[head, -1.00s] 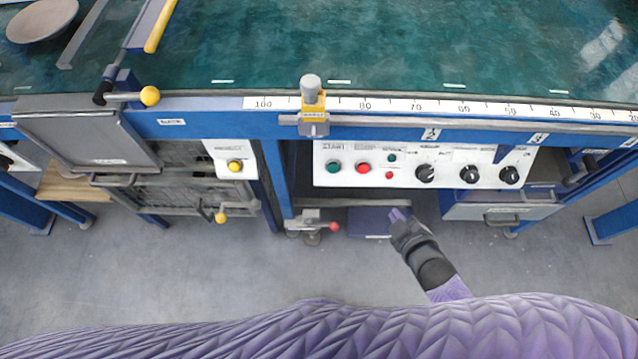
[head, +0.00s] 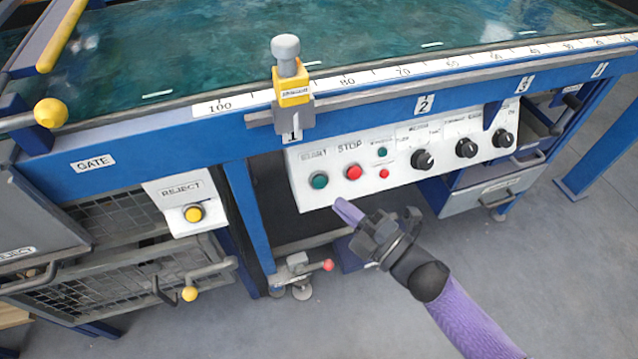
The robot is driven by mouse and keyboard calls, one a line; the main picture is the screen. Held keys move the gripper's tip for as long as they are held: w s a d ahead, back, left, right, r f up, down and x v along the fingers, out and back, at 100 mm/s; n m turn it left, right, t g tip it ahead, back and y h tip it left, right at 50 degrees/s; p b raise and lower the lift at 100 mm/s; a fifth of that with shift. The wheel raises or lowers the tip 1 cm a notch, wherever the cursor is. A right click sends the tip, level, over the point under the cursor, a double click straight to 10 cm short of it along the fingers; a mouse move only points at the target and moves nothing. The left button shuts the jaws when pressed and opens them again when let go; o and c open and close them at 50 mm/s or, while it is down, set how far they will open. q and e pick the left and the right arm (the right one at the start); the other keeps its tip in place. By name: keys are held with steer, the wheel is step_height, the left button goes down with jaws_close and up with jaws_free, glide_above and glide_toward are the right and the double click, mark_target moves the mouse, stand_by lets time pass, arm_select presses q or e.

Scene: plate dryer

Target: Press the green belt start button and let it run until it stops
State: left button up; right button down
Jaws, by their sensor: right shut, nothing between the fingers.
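The green start button (head: 319,180) sits at the left end of the white control panel (head: 306,198), below the belt's blue rail. The red stop button (head: 353,172) is just right of it. My right gripper (head: 347,210) is shut and empty. It is below and slightly right of the green button in the picture, apart from it, with its purple fingertips pointing up and left toward the panel's lower edge. The green belt (head: 230,50) lies above. My left gripper is out of view.
A yellow stop block (head: 292,92) sits on the ruled rail above the panel. A yellow reject button (head: 193,213) is to the left. Black knobs (head: 422,159) are to the right. Open floor (head: 560,270) is at right.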

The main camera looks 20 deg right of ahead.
mark_target(319, 182)
steer(key=w+f+b, duration=0.1)
steer(key=w+b, duration=0.1)
steer(key=w+f+b, duration=0.2)
steer(key=w, duration=0.1)
steer(key=w+f+b, duration=0.1)
steer(key=w+b, duration=0.1)
steer(key=b, duration=0.1)
steer(key=shift+w+a+f, duration=0.1)
steer(key=shift+w+f, duration=0.2)
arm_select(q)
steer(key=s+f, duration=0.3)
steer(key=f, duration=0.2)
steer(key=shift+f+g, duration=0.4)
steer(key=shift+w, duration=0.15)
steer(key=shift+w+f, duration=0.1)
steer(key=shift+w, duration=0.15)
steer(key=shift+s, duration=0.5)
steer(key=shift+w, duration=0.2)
